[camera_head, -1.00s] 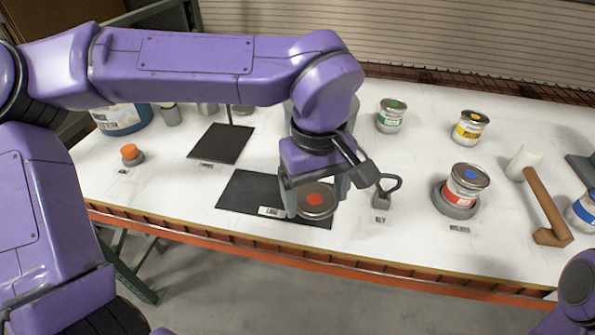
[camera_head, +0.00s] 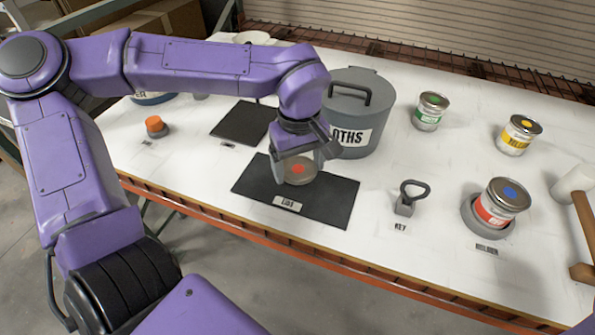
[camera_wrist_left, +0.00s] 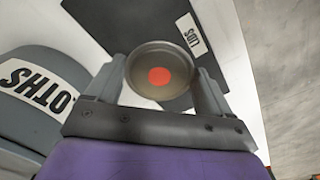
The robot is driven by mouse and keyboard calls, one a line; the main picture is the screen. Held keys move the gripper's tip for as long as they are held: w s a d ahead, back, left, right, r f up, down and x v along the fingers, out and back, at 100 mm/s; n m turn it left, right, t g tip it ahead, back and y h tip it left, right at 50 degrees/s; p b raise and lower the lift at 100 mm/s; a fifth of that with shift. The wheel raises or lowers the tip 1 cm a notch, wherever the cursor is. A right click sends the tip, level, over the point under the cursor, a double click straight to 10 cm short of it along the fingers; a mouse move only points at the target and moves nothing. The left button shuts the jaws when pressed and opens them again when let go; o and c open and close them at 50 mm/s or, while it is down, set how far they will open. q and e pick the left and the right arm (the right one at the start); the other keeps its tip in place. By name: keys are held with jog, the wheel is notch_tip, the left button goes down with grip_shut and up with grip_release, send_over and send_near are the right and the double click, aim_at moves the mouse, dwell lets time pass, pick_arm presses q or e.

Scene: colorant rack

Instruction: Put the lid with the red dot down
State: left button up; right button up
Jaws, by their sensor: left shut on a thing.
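My left gripper (camera_head: 298,172) is shut on a round metal lid with a red dot (camera_head: 300,168). The lid is over the black mat labelled "LIDS" (camera_head: 330,200), near its left part. In the left wrist view the lid (camera_wrist_left: 147,82) sits between the two fingers, with its red dot facing the camera. Part of the mat (camera_wrist_left: 150,25) shows beyond it. Whether the lid touches the mat or hangs just above it, I cannot tell. My right gripper is not in view.
A grey lidded bin marked "OTHS" (camera_head: 362,115) stands close behind the gripper. A key tool (camera_head: 408,200) stands right of the mat. A red-labelled can with a blue dot (camera_head: 500,203) sits in a grey holder (camera_head: 483,222). Green (camera_head: 430,111) and yellow (camera_head: 518,136) cans stand behind.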

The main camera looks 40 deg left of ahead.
aim_at(297, 168)
pick_arm(q)
jog(key=f, duration=0.4)
jog(key=shift+w+a, duration=0.2)
jog(key=shift+a, duration=0.1)
jog(key=shift+s+f, duration=0.1)
jog(key=o, duration=0.9)
jog(key=shift+c, duration=0.2)
notch_tip(297, 168, up, 12)
jog(key=shift+r, duration=0.2)
